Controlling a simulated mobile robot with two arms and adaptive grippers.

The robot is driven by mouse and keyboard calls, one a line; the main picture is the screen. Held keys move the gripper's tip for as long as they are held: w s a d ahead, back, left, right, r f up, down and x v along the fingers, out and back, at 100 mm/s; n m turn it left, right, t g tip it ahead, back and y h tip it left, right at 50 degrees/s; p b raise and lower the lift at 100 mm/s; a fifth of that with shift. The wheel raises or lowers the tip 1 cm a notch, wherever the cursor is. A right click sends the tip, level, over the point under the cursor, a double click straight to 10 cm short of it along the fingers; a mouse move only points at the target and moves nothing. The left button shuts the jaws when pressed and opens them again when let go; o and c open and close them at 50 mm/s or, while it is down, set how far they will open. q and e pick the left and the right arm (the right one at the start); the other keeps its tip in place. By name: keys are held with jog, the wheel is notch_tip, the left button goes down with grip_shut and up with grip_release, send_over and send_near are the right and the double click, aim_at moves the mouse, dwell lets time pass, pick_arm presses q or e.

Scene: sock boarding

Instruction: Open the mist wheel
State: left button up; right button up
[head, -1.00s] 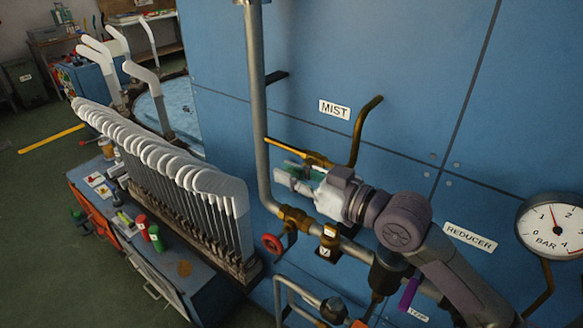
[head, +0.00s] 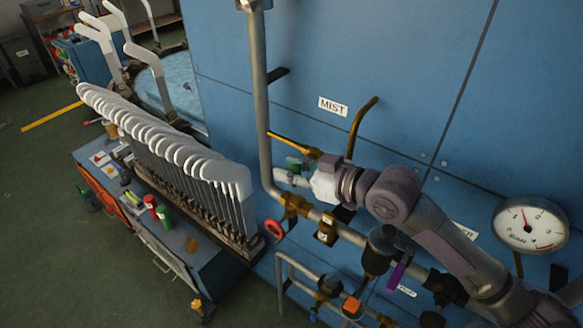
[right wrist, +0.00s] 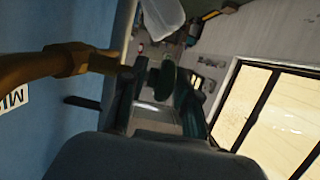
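The white MIST label (head: 332,107) is on the blue panel. Below it, a small green wheel (head: 294,163) shows at the brass pipework, partly hidden by my right gripper (head: 284,174). In the right wrist view, the dark green round wheel (right wrist: 163,80) shows between the tips of my right gripper's fingers (right wrist: 160,92). The fingers stand apart; I cannot tell whether they touch the wheel. My left gripper is not in view.
A brass pipe (head: 360,125) curves out beside the MIST label. A red wheel (head: 275,229) sits below on the grey pipe (head: 258,110). A pressure gauge (head: 530,222) is at right. A rack of white sock forms (head: 170,150) stands at left.

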jog(key=shift+o, duration=0.4)
jog(key=shift+s+d, duration=0.15)
jog(key=shift+d, duration=0.1)
jog(key=v, duration=1.1)
jog(key=shift+s, duration=0.15)
jog(key=shift+d+r, duration=0.1)
jog(key=shift+d, duration=0.05)
